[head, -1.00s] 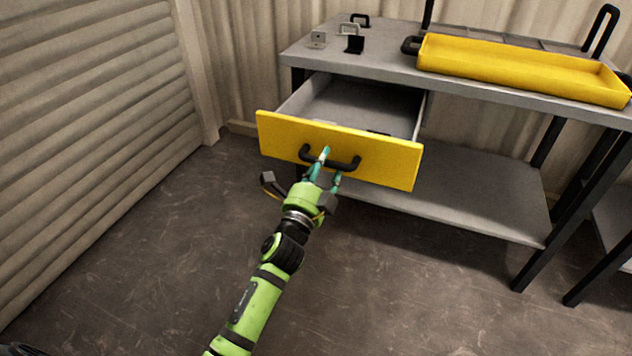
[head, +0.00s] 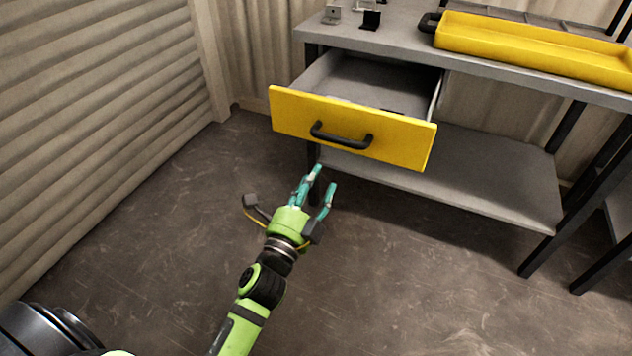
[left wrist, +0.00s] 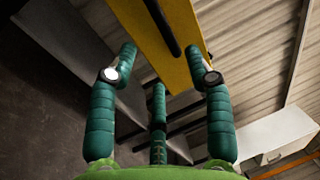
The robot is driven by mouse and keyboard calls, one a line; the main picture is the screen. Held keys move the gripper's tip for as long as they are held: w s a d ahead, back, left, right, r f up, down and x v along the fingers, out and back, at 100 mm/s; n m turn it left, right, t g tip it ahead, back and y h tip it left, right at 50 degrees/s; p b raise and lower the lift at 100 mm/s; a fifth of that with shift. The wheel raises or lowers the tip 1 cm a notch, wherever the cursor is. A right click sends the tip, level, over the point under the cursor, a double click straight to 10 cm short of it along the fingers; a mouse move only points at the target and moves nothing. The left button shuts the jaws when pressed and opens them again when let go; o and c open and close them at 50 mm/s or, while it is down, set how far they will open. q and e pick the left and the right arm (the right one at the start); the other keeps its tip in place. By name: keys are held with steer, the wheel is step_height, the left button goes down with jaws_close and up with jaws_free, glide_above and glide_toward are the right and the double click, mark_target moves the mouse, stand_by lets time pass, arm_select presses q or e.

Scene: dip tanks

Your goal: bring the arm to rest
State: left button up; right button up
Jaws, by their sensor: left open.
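My left gripper (head: 320,186) is open and empty in the head view, in front of and below the yellow drawer front (head: 290,118). It is apart from the black drawer handle (head: 341,138). In the left wrist view its green fingers (left wrist: 160,85) are spread, with nothing between them. The yellow drawer front (left wrist: 165,40) and the dark handle (left wrist: 161,25) lie beyond the fingertips. The drawer stands pulled out from the grey bench (head: 400,50). My right gripper is not in view.
A yellow tray (head: 530,48) and small brackets (head: 371,20) are on the bench top. A lower shelf (head: 460,180) and black legs (head: 553,235) are at the right. A ribbed wall (head: 90,120) stands at the left. The floor (head: 400,290) in front is clear.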

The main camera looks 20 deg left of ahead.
arm_select(q)
steer(key=s+a+f+n+g+y, duration=0.1)
steer(key=s+a+f+n+g, duration=0.1)
steer(key=s+f+n+g, duration=0.55)
steer(key=s+a+f+n+g+y, duration=0.2)
steer(key=f+n, duration=0.2)
steer(key=f, duration=0.6)
steer(key=s+d+f+n+g+h+p, duration=0.1)
steer(key=s+d+f+n+g+p, duration=0.15)
steer(key=s+f+g, duration=0.4)
steer(key=s+d+f+n+g+h+p, duration=0.15)
steer(key=s+f+p, duration=0.25)
steer(key=s, duration=0.5)
steer(key=s+a+f+g+p, duration=0.1)
steer(key=s+a+p, duration=0.2)
steer(key=s+p, duration=1.5)
steer(key=shift+g+p, duration=0.35)
steer(key=shift+p, duration=0.5)
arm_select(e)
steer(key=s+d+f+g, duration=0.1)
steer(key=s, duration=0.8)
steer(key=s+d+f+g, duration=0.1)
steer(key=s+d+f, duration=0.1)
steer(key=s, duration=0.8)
